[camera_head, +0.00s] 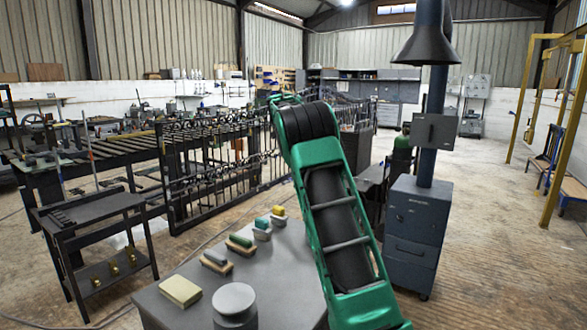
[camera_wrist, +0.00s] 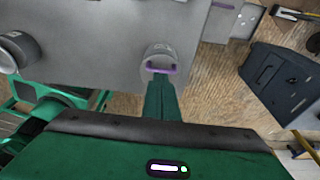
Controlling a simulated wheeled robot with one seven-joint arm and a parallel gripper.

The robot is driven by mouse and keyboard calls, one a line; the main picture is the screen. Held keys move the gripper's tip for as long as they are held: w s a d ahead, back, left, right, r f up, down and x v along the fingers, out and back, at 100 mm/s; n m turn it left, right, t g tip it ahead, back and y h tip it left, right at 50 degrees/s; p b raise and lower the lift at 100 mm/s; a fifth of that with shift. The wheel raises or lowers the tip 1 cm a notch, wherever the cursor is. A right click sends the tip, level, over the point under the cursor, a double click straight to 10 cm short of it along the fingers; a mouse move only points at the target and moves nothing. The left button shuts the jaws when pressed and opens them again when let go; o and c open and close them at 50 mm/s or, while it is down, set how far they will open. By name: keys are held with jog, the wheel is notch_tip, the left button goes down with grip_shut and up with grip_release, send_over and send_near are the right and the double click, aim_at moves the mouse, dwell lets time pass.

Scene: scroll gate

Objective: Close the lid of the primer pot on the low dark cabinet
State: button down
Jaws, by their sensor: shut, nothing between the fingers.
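In the wrist view my green gripper (camera_wrist: 160,82) is shut and empty. Its tips are at the near side of a small grey round pot (camera_wrist: 161,52) with dark lettering and a purple strip across its near part. I cannot tell whether they touch, or whether the purple strip belongs to a lid. The pot is at the edge of the grey cabinet top (camera_wrist: 105,50). In the head view the cabinet top (camera_head: 285,275) is at the front, partly behind my green arm. A grey cylinder (camera_head: 235,303) stands at its front. My gripper cannot be made out there.
In the head view several small blocks, one a pale block (camera_head: 181,291), stand along the cabinet top. A blue-grey cabinet with a flue (camera_head: 416,225) stands to the right. A dark trolley (camera_head: 92,225) and metal railings (camera_head: 225,165) are at left. Floor is open at far right.

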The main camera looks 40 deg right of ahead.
jog(key=w+a+r, duration=0.1)
jog(key=w+r, duration=0.2)
jog(key=r, duration=0.3)
jog(key=shift+w+a+r, duration=0.15)
jog(key=shift+w+a, duration=0.05)
jog(key=shift+w, duration=0.15)
jog(key=s+a+n, duration=0.3)
jog(key=s+n, duration=0.8)
jog(key=s, duration=0.9)
jog(key=s+a+f+n, duration=0.5)
jog(key=s, duration=0.3)
jog(key=s+a+f+n+t, duration=0.1)
jog(key=s+a+f+n, duration=0.4)
jog(key=s, duration=0.3)
jog(key=s+a+f+n+t+y, duration=0.1)
jog(key=s+a+f+n, duration=0.3)
jog(key=s+a+f, duration=0.3)
jog(key=shift+s+n, duration=0.4)
jog(key=shift+s, duration=0.6)
